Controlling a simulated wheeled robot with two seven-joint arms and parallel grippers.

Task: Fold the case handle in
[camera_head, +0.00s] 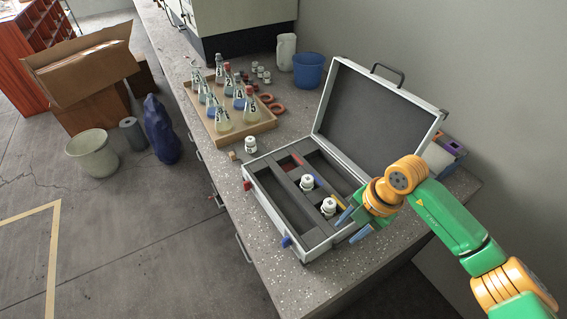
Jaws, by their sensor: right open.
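The silver case (317,252) lies on the bench with its grey-lined lid (365,115) standing open, leaning back. The dark handle (388,70) sticks out from the lid's upper edge. A red latch (247,185) and a blue latch (286,241) show on the front side of the case. The case base has dark foam compartments with two white jars (307,182) and coloured pieces. My right gripper (352,226) is open over the right end of the base, well below the handle. I see nothing between its blue fingers. My left gripper is out of view.
A wooden tray (262,127) of labelled flasks stands left of the case. A white jar (250,145) stands on the bench near the case's corner. A blue bucket (308,70) is behind. A box with coloured items (447,150) sits right of the lid. Bare bench lies in front.

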